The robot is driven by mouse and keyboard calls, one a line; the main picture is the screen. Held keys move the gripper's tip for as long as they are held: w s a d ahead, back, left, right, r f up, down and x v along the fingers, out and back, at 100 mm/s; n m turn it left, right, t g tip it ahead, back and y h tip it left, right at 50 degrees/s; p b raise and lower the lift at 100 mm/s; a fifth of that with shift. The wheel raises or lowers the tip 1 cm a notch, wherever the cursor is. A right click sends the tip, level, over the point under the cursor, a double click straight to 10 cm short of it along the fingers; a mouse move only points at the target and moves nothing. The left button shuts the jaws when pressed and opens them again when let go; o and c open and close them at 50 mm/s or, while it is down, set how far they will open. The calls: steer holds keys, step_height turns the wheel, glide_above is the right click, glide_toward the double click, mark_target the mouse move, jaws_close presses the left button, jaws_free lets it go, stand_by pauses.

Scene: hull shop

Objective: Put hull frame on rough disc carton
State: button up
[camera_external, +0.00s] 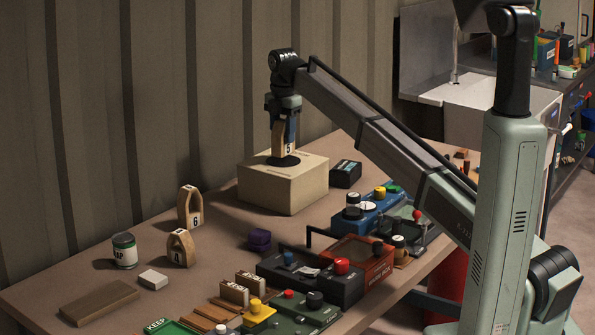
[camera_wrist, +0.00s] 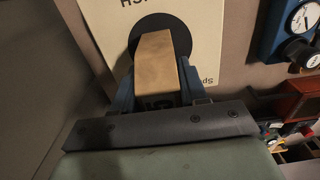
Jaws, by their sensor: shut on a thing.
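A light wooden hull frame with a "5" label (camera_external: 280,141) is upright in my gripper (camera_external: 285,128), which is shut on it. In the wrist view the frame (camera_wrist: 157,65) shows between the blue fingers of my gripper (camera_wrist: 158,92). The tan carton (camera_external: 283,192) stands at the back of the table, with a black disc (camera_external: 284,161) on its top. The frame's lower end is at the disc; I cannot tell whether it touches. The carton's printed top (camera_wrist: 203,40) and disc (camera_wrist: 138,22) also show in the wrist view, partly hidden by the frame.
Hull frames marked 6 (camera_external: 190,207) and 4 (camera_external: 181,248) stand left of the carton, near a can (camera_external: 124,251). A black box (camera_external: 345,174) sits right of the carton. Coloured control boxes (camera_external: 365,260) line the front. A corrugated wall (camera_external: 150,90) is behind.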

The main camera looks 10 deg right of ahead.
steer(key=shift+f, duration=0.95)
steer(key=shift+f, duration=0.1)
steer(key=o, duration=1.1)
step_height(320, 180, up, 12)
steer(key=shift+r, duration=0.15)
